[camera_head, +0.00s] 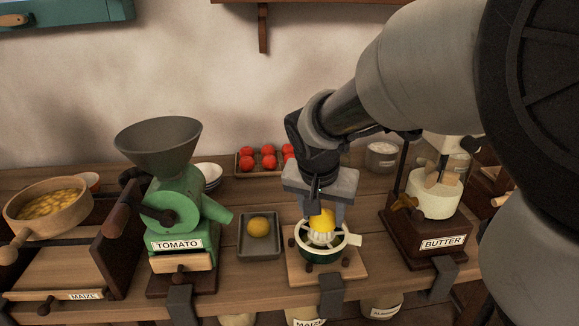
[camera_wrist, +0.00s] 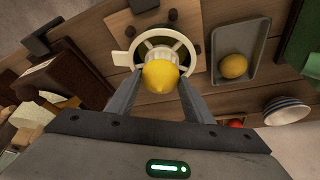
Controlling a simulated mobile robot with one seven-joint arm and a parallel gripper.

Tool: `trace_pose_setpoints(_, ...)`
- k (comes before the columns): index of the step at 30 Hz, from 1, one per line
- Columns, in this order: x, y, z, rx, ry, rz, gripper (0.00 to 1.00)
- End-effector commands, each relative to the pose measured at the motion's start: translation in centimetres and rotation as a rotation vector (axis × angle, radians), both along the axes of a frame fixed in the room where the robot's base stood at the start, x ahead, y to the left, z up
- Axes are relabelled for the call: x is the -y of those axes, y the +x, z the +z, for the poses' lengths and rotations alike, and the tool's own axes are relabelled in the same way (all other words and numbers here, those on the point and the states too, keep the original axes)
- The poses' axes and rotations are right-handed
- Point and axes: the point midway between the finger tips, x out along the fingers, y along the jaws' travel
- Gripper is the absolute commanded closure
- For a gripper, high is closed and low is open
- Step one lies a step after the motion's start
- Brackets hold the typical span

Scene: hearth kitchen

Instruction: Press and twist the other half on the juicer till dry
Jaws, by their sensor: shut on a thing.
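The juicer (camera_head: 324,254) is a green and cream ring-shaped bowl with a pale ribbed cone, standing on a wooden board. Its cream rim also shows in the wrist view (camera_wrist: 189,44). My gripper (camera_head: 323,212) points down over the juicer and is shut on a yellow lemon half (camera_head: 322,221). In the wrist view the lemon half (camera_wrist: 160,77) sits between the fingertips, over the middle of the juicer. It is at the top of the cone; I cannot tell whether it touches. Its cut face is hidden.
A grey tray (camera_head: 259,246) left of the juicer holds another yellow lemon piece (camera_head: 258,227); whether whole or half is unclear. A green tomato mill (camera_head: 175,210) stands further left. A butter churn (camera_head: 434,200) stands close on the right. Red tomatoes (camera_head: 268,161) sit behind.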

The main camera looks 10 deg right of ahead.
Motion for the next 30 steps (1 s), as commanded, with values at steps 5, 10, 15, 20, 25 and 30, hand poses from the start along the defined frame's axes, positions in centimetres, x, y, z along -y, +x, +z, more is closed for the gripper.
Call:
trace_pose_setpoints(5,-0.19,-0.24,-0.09,-0.009,0.003,0.105,0.8)
trace_pose_setpoints(10,-0.24,-0.18,-0.18,-0.006,0.003,0.158,0.8)
trace_pose_setpoints(15,-0.26,-0.1,-0.41,-0.004,0.001,0.135,0.8)
trace_pose_setpoints(20,-0.25,-0.07,-0.44,-0.003,0.0,0.059,0.8)
trace_pose_setpoints(25,-0.16,-0.05,-0.43,-0.003,-0.001,-0.03,0.8)
trace_pose_setpoints(30,-0.11,-0.02,-0.45,-0.003,-0.001,-0.135,0.8)
